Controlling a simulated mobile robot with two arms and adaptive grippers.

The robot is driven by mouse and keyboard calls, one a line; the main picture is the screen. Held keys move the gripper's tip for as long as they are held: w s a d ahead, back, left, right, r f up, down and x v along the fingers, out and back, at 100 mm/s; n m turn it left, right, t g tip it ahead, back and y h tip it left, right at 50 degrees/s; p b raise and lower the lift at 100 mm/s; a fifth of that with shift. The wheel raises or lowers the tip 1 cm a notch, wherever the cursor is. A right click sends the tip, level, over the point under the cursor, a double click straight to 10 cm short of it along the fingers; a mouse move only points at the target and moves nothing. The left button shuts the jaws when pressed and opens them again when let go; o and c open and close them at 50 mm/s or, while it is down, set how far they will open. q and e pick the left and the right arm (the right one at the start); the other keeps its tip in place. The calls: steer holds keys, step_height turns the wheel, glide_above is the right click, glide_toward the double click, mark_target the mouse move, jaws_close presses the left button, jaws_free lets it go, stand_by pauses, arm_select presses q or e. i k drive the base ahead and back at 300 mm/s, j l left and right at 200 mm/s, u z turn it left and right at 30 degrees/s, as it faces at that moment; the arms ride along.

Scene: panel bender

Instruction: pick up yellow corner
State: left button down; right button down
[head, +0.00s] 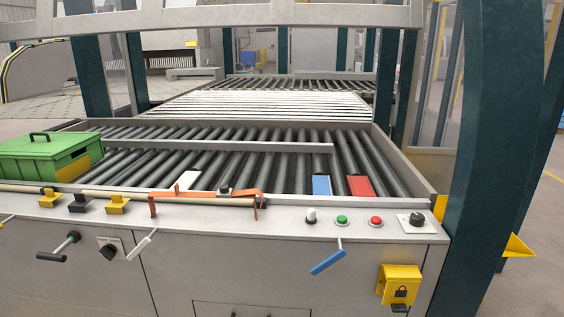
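Two small yellow corner-shaped pieces rest on the front ledge of the machine at the left. One yellow piece (50,198) is at the far left, and the other yellow piece (118,204) is a little to its right. A similar black piece (79,203) sits between them. I cannot tell which of the yellow pieces is the task's one. Neither of my grippers is in view.
A green toolbox (35,157) stands on the rollers at the left. An orange clamp-like tool (205,195) lies on the ledge. Blue (321,185) and red (360,187) pieces lie on the rollers. A yellow lock box (400,285) is on the front panel. A teal post (510,150) stands right.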

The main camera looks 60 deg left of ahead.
mark_target(46, 202)
steer(key=u, duration=3.25)
steer(key=i, duration=0.4)
